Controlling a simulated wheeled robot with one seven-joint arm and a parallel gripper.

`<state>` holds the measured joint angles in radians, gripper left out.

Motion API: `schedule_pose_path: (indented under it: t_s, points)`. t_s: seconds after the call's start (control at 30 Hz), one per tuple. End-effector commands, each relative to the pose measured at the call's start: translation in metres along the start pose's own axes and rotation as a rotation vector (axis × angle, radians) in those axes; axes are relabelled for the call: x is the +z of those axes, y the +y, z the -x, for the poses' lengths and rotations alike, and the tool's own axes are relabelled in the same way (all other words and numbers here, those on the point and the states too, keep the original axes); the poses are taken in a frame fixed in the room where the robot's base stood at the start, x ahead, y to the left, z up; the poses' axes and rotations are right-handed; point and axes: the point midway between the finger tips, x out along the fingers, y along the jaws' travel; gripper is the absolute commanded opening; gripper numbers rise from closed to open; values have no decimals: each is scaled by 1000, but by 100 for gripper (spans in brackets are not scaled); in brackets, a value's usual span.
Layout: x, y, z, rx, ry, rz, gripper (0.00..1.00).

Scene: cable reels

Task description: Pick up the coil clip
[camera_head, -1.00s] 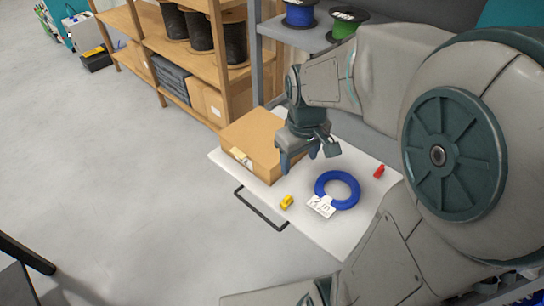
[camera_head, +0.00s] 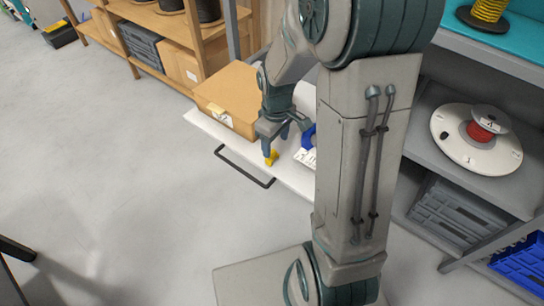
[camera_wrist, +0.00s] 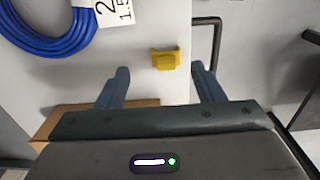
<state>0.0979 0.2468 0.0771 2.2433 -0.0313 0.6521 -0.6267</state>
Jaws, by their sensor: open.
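A small yellow clip (camera_head: 271,159) lies on the white surface (camera_head: 207,124) near its front edge. In the wrist view the yellow clip (camera_wrist: 165,59) shows between and just beyond my fingertips, apart from both. My gripper (camera_head: 273,147) is open and empty, pointing down by the clip; its two fingers (camera_wrist: 160,69) are spread in the wrist view. A blue cable coil (camera_head: 308,135) with a white label (camera_head: 305,157) lies to the right, mostly hidden behind my arm in the head view. The wrist view shows part of the coil (camera_wrist: 50,40) at upper left.
A cardboard box (camera_head: 230,92) stands just left of and behind my gripper. A dark bar handle (camera_head: 245,168) runs along the front edge of the surface. Shelves with reels (camera_head: 476,139) stand at right. The floor at left is clear.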

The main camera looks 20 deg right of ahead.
Motion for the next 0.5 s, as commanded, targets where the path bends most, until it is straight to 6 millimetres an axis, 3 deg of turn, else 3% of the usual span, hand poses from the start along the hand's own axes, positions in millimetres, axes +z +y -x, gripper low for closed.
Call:
schedule_pose_path:
  t_s: [0.3,0.5]
  points:
    - [-6,-8,-43,-2,-3,-1,62]
    - [-7,-8,-52,0,0,-1,62]
